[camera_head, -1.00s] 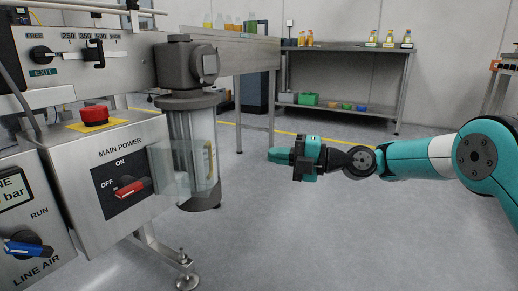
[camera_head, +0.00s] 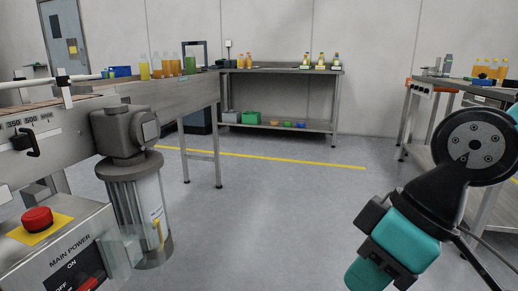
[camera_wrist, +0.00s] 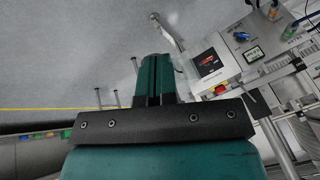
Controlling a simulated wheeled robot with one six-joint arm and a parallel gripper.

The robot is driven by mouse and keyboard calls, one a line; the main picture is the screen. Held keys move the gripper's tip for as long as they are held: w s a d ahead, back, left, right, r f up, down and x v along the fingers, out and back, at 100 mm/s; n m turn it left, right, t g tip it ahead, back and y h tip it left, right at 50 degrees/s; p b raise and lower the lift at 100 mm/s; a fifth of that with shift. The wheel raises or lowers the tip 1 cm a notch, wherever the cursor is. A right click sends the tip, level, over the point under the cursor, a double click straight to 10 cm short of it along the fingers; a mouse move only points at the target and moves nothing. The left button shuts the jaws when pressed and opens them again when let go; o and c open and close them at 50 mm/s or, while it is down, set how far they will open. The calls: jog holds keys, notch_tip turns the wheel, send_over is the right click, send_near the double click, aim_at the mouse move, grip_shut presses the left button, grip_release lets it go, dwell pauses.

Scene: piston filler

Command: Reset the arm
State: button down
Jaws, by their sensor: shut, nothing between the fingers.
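My arm reaches in at the right of the head view, with its black wrist bent down. My gripper (camera_head: 372,274) is teal and black and points down and left over open floor, apart from the machine. In the wrist view its teal fingers (camera_wrist: 154,80) lie side by side, closed together with nothing held. The piston filler (camera_head: 140,190) stands at the left of the head view, with its clear cylinder and grey head. Its panel with a red button (camera_head: 38,219) and the main power switch (camera_head: 88,285) is partly cut off by the frame edge.
A long conveyor table (camera_head: 190,93) with bottles runs behind the filler. A steel shelf bench (camera_head: 285,72) stands at the back wall with bottles and bins. Another bench (camera_head: 455,84) is at the right, behind my arm. The floor in the middle is clear.

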jog(key=s+d+m+h+p, duration=0.1)
jog(key=s+d+m, duration=0.1)
jog(key=s, duration=0.2)
notch_tip(320, 180, up, 38)
jog(key=p, duration=3.7)
jog(key=shift+w+d, duration=0.15)
jog(key=shift+d, duration=0.2)
